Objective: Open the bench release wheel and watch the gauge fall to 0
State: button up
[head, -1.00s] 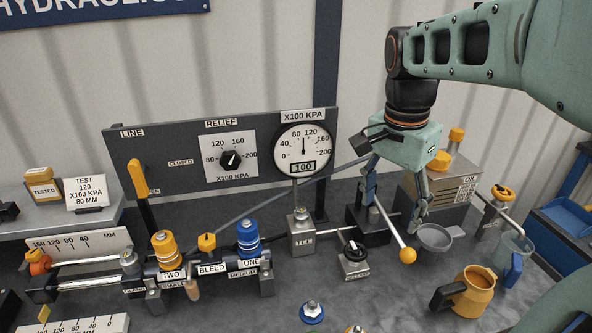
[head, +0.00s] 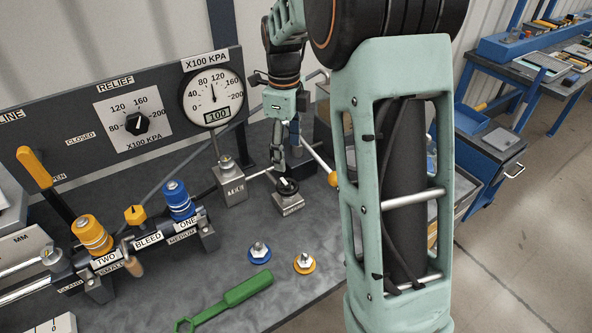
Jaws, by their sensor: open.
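The round gauge (head: 213,95) on the dark panel in the head view has its needle near the top, and its readout shows 100. A small black wheel (head: 287,187) with a pale bar across its top sits on a grey block on the bench. It looks like the release wheel, but the block's label is too small to read. My gripper (head: 285,165) is open and points down just above the wheel. Its fingers overlap in this view, so I cannot tell whether they touch the wheel.
A yellow-balled lever (head: 332,179) stands close to the right of my gripper. The relief dial (head: 136,123) is left of the gauge. A green wrench (head: 229,304), a blue fitting (head: 259,252) and an orange fitting (head: 304,263) lie in front. My arm hides the bench's right side.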

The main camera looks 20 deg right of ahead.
aim_at(287, 185)
jog(key=shift+m, duration=0.4)
jog(key=f, duration=1.1)
jog(key=shift+w+a+f+p, duration=0.1)
jog(key=shift+w+f+p, duration=0.1)
jog(key=shift+f+p, duration=0.15)
jog(key=shift+r, duration=0.1)
jog(key=c, duration=1.2)
jog(key=shift+o, duration=0.2)
